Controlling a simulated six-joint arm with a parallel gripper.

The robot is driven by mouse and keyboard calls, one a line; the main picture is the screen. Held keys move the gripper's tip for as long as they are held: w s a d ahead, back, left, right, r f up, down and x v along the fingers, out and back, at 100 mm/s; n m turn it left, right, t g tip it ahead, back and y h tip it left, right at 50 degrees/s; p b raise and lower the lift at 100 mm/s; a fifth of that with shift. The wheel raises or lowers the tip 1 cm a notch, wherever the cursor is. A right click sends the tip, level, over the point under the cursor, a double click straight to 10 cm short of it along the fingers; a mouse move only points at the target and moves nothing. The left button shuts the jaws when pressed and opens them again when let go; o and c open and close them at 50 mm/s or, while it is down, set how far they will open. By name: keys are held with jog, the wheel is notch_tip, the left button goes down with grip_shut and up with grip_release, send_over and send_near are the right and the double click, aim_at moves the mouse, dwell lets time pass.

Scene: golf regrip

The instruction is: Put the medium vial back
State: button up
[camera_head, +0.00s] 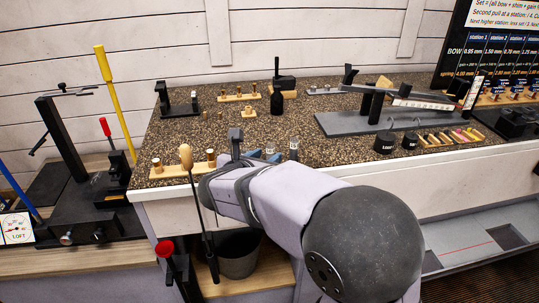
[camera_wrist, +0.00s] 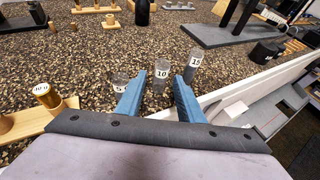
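Three clear vials labelled 5, 10 and 15 stand upright in a loose row near the counter's front edge. The medium vial, labelled 10 (camera_wrist: 161,74), is in the middle, just beyond the gap between my fingertips. The small vial, labelled 5 (camera_wrist: 119,82), is to its left, partly covered by my left finger. The tall vial, labelled 15 (camera_wrist: 191,66), is to its right; it also shows in the head view (camera_head: 293,151). My gripper (camera_wrist: 161,77) is open with blue fingers, and neither finger visibly touches the medium vial. In the head view my arm partly hides this area.
A wooden block with brass pieces (camera_head: 183,170) lies left of my gripper; it also shows in the wrist view (camera_wrist: 38,117). Dark round weights (camera_head: 385,143) and a long grey fixture (camera_head: 350,122) stand to the right. The speckled counter (camera_head: 240,136) beyond the vials has clear room.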

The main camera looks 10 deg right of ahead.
jog(key=v, duration=0.8)
jog(key=shift+s+r, duration=0.1)
jog(key=shift+s, duration=0.05)
